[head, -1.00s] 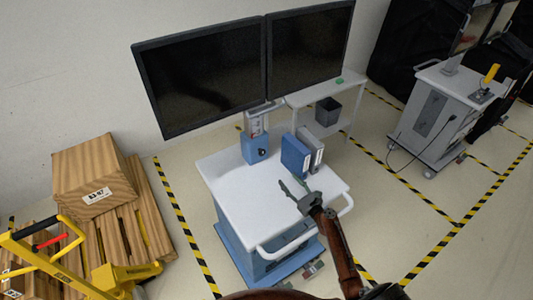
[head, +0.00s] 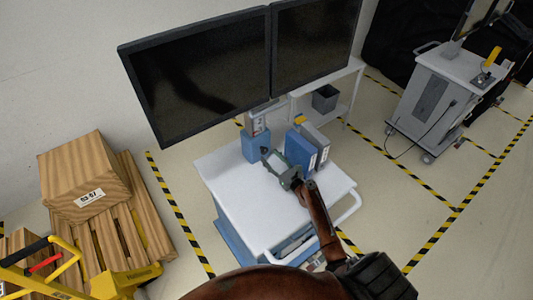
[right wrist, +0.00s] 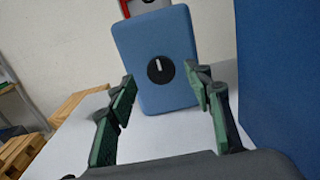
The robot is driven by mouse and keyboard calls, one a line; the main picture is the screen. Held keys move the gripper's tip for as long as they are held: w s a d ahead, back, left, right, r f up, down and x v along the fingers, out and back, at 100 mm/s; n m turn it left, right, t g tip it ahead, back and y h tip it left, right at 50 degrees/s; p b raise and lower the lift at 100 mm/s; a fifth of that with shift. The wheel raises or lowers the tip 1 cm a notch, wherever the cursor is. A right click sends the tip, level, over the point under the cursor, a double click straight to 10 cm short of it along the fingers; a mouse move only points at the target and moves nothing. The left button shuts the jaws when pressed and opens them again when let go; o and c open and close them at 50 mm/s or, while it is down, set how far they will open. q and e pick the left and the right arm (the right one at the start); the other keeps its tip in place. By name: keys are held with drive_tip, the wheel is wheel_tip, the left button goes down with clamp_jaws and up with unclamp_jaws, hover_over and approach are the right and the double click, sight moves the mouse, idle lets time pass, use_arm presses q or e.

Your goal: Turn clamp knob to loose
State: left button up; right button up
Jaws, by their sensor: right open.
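The clamp knob (right wrist: 160,70) is a round black dial with a white pointer mark, on the front of a blue clamp box (right wrist: 178,97). The pointer stands nearly upright in the right wrist view. In the head view the blue box (head: 252,150) stands at the back of the white cart top, under the monitors; its knob is hidden or too small to tell there. My right gripper (head: 275,162) is open and empty in front of the box. In the right wrist view its green-padded fingers (right wrist: 165,95) are spread to either side of the knob, apart from it. My left gripper is not in view.
Blue and grey binders (head: 302,150) stand close to the right of my right gripper. Two large monitors (head: 200,75) hang above the box. The white cart top (head: 235,190) is clear at the front left. A wooden crate (head: 85,178) on a pallet stands left.

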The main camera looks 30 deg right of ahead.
sight(265, 151)
drive_tip(key=shift+w+f, duration=0.1)
drive_tip(key=shift+w, duration=1.5)
drive_tip(key=shift+a, duration=0.1)
drive_tip(key=c, duration=0.6)
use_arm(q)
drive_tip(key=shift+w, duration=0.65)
use_arm(e)
drive_tip(key=c, duration=0.5)
